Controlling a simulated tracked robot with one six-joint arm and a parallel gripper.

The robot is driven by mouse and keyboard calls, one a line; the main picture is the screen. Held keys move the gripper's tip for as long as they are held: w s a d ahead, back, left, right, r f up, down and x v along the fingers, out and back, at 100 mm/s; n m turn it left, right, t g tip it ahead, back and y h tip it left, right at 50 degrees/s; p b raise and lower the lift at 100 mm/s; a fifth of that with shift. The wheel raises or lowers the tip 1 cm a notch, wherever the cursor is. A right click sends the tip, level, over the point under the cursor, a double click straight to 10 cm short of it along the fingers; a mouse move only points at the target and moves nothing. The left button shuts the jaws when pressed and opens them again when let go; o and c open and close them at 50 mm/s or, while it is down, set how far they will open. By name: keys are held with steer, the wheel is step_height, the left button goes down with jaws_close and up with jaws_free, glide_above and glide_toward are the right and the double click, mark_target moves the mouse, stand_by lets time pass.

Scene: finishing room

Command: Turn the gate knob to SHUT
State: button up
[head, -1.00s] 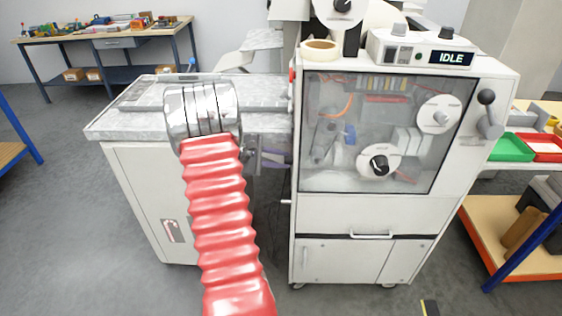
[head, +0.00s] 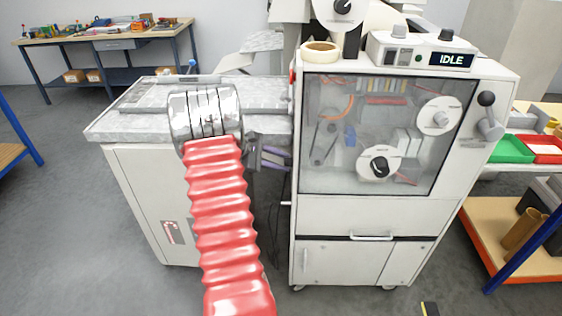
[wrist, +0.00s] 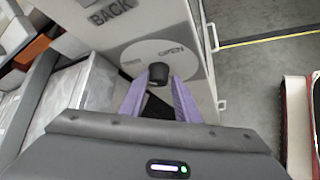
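A black knob (wrist: 158,72) sits on a pale round dial (wrist: 150,52) in the wrist view. The dial carries the word OPEN at its upper right; I cannot read a SHUT mark or the pointer's setting. My gripper (wrist: 157,80) has two purple fingers spread apart, with tips near the knob's left and right sides. I cannot tell whether they touch it. In the head view my gripper (head: 276,157) is beside the left side of the white machine (head: 330,215), and this dial does not show there.
A panel marked BACK (wrist: 111,10) bears the dial. In the head view, a grey-topped cabinet (head: 140,180) stands left of the machine. The machine's display (head: 451,59) reads IDLE. Open floor lies at left.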

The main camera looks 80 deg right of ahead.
steer(key=o, duration=0.4)
steer(key=shift+c, duration=0.2)
steer(key=shift+r, duration=0.1)
steer(key=v, duration=1.3)
steer(key=shift+w, duration=0.3)
steer(key=shift+a, duration=0.1)
